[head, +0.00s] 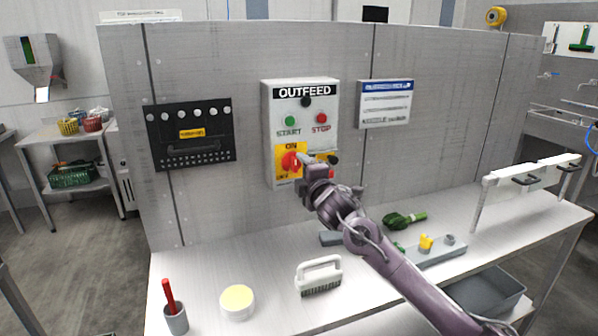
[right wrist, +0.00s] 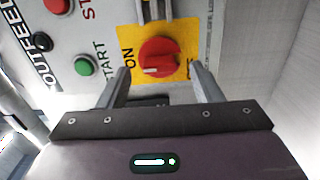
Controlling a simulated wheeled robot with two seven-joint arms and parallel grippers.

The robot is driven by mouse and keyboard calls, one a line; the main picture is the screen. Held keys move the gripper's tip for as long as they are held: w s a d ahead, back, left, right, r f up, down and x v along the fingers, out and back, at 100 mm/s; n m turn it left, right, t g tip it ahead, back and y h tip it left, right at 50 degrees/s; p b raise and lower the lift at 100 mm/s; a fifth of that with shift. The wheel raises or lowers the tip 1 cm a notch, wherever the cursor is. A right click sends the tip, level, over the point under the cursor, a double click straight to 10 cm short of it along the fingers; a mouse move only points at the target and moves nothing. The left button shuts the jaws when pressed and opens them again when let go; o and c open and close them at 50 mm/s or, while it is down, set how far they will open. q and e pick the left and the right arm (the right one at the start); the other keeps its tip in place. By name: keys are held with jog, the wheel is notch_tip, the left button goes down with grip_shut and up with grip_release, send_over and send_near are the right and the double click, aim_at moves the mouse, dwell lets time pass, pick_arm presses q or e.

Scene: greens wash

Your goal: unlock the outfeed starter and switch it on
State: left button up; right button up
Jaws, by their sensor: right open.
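The outfeed starter (head: 301,109) is a light grey box on the upright metal panel, with a green START button (head: 290,121) and a red STOP button (head: 321,118). Its red rotary switch (head: 289,161) sits on a yellow plate marked ON; it also shows in the right wrist view (right wrist: 160,57). My right gripper (head: 302,167) is at the box's lower part. In the right wrist view its open fingers (right wrist: 160,88) stand on either side of the switch, apart from it. The gripper hides part of the starter's lower right, so any lock there cannot be made out. My left gripper is not in view.
A black board (head: 190,135) and a blue-headed sign (head: 386,104) flank the starter. On the bench stand a grey cup with a red handle (head: 175,318), a yellow-topped tub (head: 237,301), a brush (head: 319,276) and a green-handled item (head: 404,220).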

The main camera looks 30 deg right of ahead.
jog(key=shift+b+v, duration=0.45)
jog(key=shift+v, duration=1.85)
